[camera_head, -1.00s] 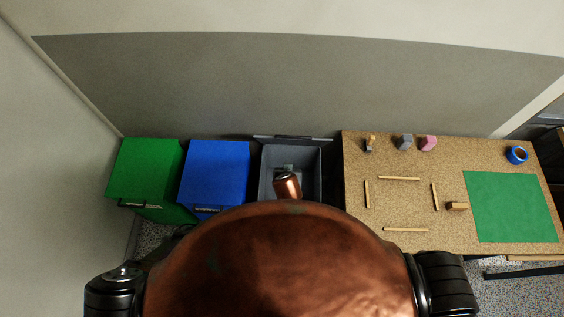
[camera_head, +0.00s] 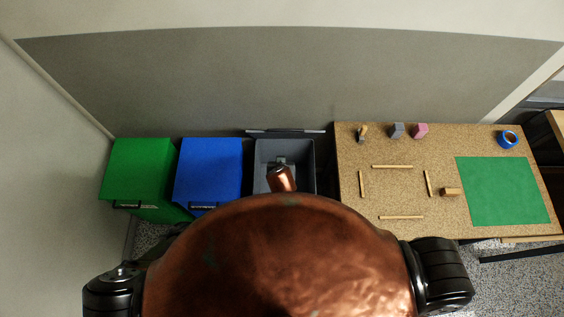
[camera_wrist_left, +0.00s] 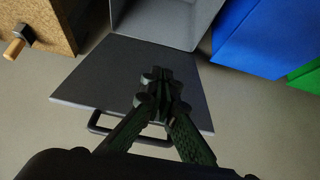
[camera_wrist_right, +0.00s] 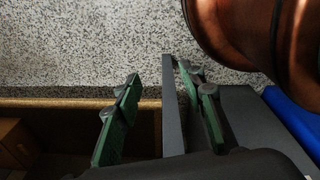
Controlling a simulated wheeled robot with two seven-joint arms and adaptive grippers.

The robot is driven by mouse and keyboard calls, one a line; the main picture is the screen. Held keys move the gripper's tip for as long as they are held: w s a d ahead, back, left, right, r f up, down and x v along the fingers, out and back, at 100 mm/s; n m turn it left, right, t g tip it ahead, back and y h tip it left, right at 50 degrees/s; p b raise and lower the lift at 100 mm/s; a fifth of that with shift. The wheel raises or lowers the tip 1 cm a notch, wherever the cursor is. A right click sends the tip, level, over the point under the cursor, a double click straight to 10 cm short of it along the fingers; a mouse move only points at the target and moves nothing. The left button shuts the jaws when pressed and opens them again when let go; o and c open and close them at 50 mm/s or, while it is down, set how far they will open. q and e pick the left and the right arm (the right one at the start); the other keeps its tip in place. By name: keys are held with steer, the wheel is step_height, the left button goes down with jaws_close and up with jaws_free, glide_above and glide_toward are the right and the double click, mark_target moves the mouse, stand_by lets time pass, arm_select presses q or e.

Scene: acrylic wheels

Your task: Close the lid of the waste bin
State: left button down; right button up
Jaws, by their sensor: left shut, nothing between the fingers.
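The grey waste bin (camera_head: 262,180) stands open between the blue bin and the table. Its dark lid (camera_head: 286,131) is raised at the back, by the wall. In the left wrist view the lid (camera_wrist_left: 85,80) shows its flat face and bar handle (camera_wrist_left: 150,138). My left gripper (camera_wrist_left: 160,75) is shut and empty in front of the lid; contact cannot be told. My right gripper (camera_wrist_right: 160,75) is open, with a thin grey panel edge (camera_wrist_right: 172,115) showing between its fingers. My copper-coloured body hides the bin's front and the right gripper in the head view.
A blue bin (camera_head: 208,170) and a green bin (camera_head: 138,175) stand closed to the left. A table (camera_head: 350,150) is close on the right, with wooden sticks, small blocks, a green mat (camera_head: 502,190) and a blue tape roll (camera_head: 507,139). The wall is right behind.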

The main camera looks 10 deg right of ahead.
steer(key=shift+s, duration=0.3)
